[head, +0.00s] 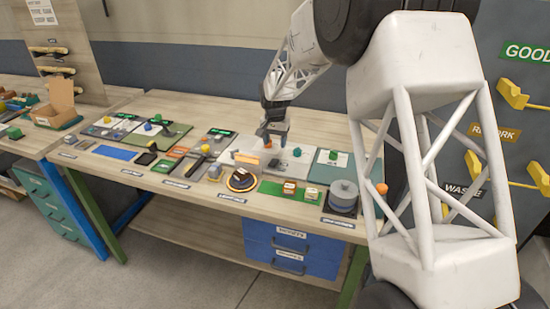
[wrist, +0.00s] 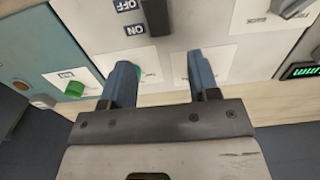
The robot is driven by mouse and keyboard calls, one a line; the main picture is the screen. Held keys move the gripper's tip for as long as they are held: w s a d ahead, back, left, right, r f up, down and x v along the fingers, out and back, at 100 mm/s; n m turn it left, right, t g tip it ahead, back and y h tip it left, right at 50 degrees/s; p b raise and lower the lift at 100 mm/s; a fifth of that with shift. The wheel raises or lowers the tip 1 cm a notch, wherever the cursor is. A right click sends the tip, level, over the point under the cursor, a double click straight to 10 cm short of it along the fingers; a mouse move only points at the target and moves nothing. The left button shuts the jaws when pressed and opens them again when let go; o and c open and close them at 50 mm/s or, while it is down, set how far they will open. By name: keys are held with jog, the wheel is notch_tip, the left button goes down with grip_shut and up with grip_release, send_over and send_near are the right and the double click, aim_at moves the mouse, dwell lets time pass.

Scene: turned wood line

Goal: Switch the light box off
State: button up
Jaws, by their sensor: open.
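A pale panel (wrist: 90,12) with upside-down OFF and ON labels fills the top of the wrist view. A dark switch lever (wrist: 156,17) stands beside the labels, partly cut off by the frame's upper edge. I cannot tell for sure which position it is in. My gripper (wrist: 161,70) is open and empty, its two blue-grey fingers apart, with the lever beyond them near the middle of the gap. In the head view my gripper (head: 273,136) hangs over a pale board in the middle of the bench. The switch is too small to make out there.
A green knob (wrist: 74,90) on a white card lies left of my fingers in the wrist view. A round black-and-yellow item (head: 241,181) and a grey stacked cylinder (head: 343,195) stand along the bench front. Many small items crowd the bench (head: 110,170) left of my gripper.

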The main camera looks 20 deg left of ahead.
aim_at(275, 160)
jog(key=shift+f, duration=3.7)
